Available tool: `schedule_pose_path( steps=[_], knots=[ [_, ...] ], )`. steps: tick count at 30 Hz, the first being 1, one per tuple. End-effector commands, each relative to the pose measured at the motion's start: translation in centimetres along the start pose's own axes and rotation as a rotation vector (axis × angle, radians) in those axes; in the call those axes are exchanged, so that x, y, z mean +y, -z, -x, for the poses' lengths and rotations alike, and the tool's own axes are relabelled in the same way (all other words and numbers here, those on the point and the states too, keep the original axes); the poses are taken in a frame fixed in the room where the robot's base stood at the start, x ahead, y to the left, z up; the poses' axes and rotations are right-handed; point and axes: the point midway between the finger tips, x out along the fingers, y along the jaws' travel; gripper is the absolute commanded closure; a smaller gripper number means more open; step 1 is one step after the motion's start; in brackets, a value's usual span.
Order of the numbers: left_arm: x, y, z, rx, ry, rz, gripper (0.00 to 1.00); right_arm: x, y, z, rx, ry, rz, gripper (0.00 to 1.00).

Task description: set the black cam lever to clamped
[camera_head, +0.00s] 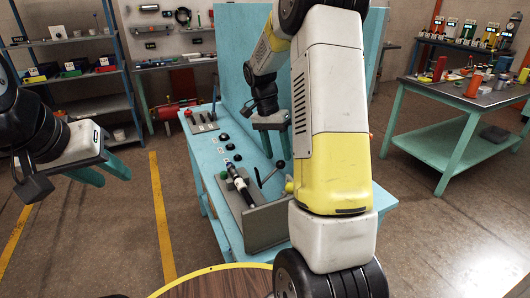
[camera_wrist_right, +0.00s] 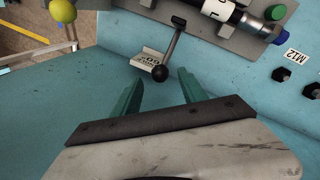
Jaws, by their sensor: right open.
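The black cam lever (camera_wrist_right: 171,45) has a round black knob and stands out from a grey fixture (camera_wrist_right: 235,42); in the head view the lever (camera_head: 272,173) is by the fixture on the teal bench. My right gripper (camera_wrist_right: 160,88) is open and empty, its teal fingers pointing towards the lever. In the wrist view the knob appears between the fingertips and just beyond them; contact is not visible. The right gripper (camera_head: 276,146) also shows in the head view, above the lever. My left gripper (camera_head: 109,180) is open and empty, left of the bench.
A black-and-white hose fitting (camera_head: 238,180) lies in the fixture. A yellow ball knob (camera_wrist_right: 62,11) stands at the wrist view's upper left. Black knobs (camera_wrist_right: 281,74) are on the right. My right arm hides part of the bench.

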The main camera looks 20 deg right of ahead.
Motion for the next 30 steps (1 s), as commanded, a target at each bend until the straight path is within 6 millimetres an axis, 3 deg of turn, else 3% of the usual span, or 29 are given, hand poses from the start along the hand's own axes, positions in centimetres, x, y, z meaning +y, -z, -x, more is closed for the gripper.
schedule_pose_path(
  steps=[6,16,17,24,30],
  knots=[
    [0.0,0.0,0.0,0.0,0.0,0.0,0.64,0.0,0.0,-2.7,-0.002,-0.001,0.0,0.5],
    [0.0,0.0,0.0,0.0,0.0,0.0,0.64,0.0,-0.1,-3.2,0.0,0.001,0.001,0.5],
    [0.0,0.0,0.0,0.0,0.0,0.0,0.64,0.0,-0.1,-3.2,0.0,0.001,0.001,0.52],
    [0.0,0.0,0.0,0.0,0.0,0.0,0.64,0.0,-0.1,-3.2,0.0,0.001,0.001,0.99],
    [0.0,0.0,0.0,0.0,0.0,0.0,0.64,0.1,-0.1,-3.2,-0.001,0.0,0.002,1.0]
  ],
)
